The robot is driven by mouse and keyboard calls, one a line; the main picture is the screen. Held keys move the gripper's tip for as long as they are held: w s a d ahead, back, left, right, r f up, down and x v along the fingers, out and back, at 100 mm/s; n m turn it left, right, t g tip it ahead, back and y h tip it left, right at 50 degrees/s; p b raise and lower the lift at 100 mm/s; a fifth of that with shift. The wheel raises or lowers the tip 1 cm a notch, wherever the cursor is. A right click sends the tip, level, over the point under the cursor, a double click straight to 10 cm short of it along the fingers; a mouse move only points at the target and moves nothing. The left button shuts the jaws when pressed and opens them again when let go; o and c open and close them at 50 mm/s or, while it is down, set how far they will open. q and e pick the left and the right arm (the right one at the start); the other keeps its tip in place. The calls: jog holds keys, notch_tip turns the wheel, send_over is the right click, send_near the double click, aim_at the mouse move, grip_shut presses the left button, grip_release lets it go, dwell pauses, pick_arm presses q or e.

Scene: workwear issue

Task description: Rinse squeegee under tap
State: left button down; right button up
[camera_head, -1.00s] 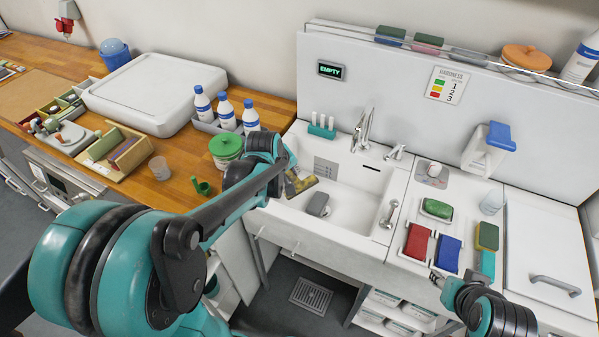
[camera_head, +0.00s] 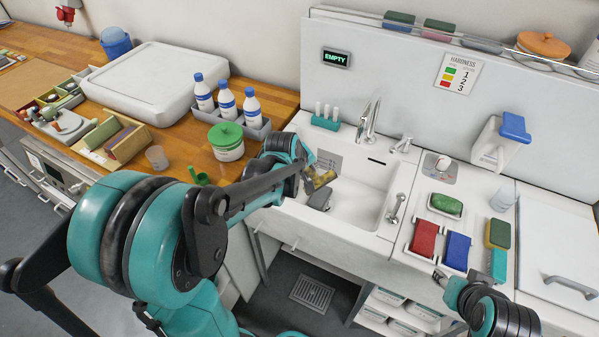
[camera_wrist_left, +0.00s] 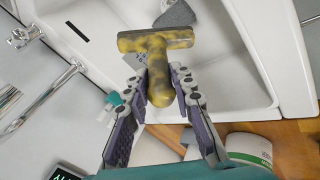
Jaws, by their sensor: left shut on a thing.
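The squeegee (camera_wrist_left: 155,42) is T-shaped and mottled yellow and dark in the left wrist view. In the head view the squeegee (camera_head: 322,179) is over the left part of the white sink basin (camera_head: 362,207). My left gripper (camera_head: 308,176) is shut on its handle, and its fingers lie on both sides of the handle in the left wrist view (camera_wrist_left: 160,92). The chrome tap (camera_head: 369,122) stands at the back of the basin, apart from the squeegee; it also shows in the left wrist view (camera_wrist_left: 45,97). My right gripper (camera_head: 440,277) is at the lower right, its fingers unclear.
A grey block (camera_head: 321,198) lies in the basin. A green-lidded tub (camera_head: 227,141) and several bottles (camera_head: 228,104) stand left of the sink. A chrome handle (camera_head: 396,208) is at the basin's right. Red (camera_head: 423,239) and blue (camera_head: 457,250) blocks sit on the right counter.

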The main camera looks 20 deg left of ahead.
aim_at(337, 176)
pick_arm(q)
jog(key=shift+w+d+f+b, duration=0.3)
jog(key=shift+w+d+b, duration=0.05)
jog(key=shift+w+d, duration=0.8)
jog(key=shift+w+d+f+b, duration=0.35)
jog(key=shift+w+d, duration=0.55)
jog(key=shift+d, duration=0.35)
jog(key=shift+w+d+f+b, duration=0.25)
jog(key=shift+w+d+b, duration=0.1)
jog(key=shift+w+d, duration=0.8)
jog(key=shift+s, duration=0.1)
